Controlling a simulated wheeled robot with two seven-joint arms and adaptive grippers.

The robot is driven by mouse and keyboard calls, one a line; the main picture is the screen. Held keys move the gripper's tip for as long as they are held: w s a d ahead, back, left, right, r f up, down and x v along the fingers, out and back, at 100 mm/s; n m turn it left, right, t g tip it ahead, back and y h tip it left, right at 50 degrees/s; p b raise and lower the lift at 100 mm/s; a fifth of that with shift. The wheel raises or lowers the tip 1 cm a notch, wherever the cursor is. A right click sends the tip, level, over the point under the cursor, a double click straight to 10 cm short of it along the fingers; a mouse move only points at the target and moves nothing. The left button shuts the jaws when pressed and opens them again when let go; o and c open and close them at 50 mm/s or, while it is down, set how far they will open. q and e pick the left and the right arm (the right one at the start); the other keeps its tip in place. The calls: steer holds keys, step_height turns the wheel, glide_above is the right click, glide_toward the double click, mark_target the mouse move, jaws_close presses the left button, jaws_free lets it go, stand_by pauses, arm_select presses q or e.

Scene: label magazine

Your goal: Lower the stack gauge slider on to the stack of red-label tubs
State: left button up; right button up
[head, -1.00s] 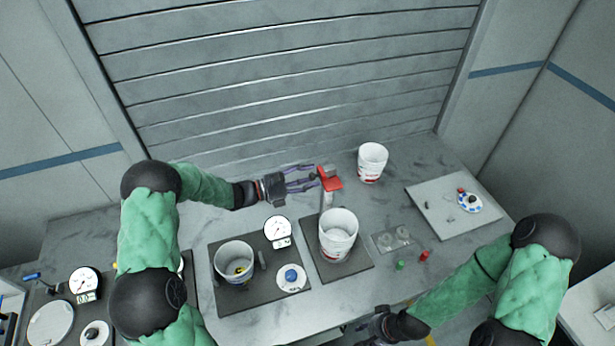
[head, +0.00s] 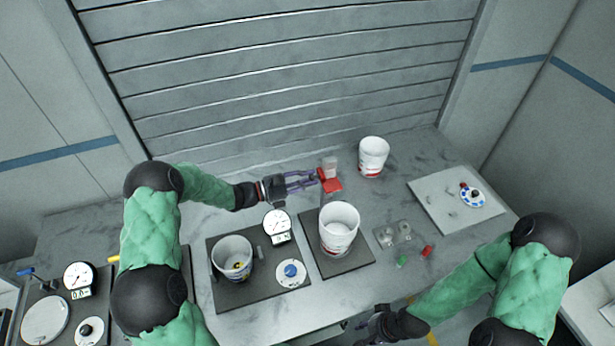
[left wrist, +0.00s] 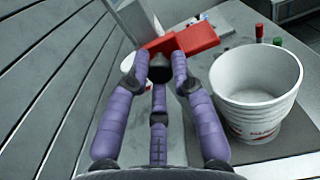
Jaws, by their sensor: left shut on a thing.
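The red stack gauge slider (head: 332,186) sits on an upright pale post (head: 330,167) behind the red-label tub stack (head: 339,232). The white stack stands on a dark base plate (head: 353,264). My left gripper (head: 317,178) is shut on the slider from the left. In the left wrist view, the purple fingers (left wrist: 160,72) close on a dark knob of the slider (left wrist: 192,40), whose red arm extends towards the tub (left wrist: 257,85). A gap shows between them there. My right gripper (head: 377,326) is low at the front edge; its jaws are unclear.
Another red-label tub (head: 373,156) stands behind right. On the left are an open tub (head: 232,258), a dial gauge (head: 277,225) and a white lid with a blue knob (head: 291,273). A pale board (head: 440,199) lies farther right.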

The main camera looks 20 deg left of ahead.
arm_select(q)
step_height(320, 180, down, 9)
steer(key=b, duration=0.5)
steer(key=shift+r, duration=0.1)
steer(key=o, duration=0.9)
steer(key=shift+c, duration=0.2)
steer(key=v, duration=1.2)
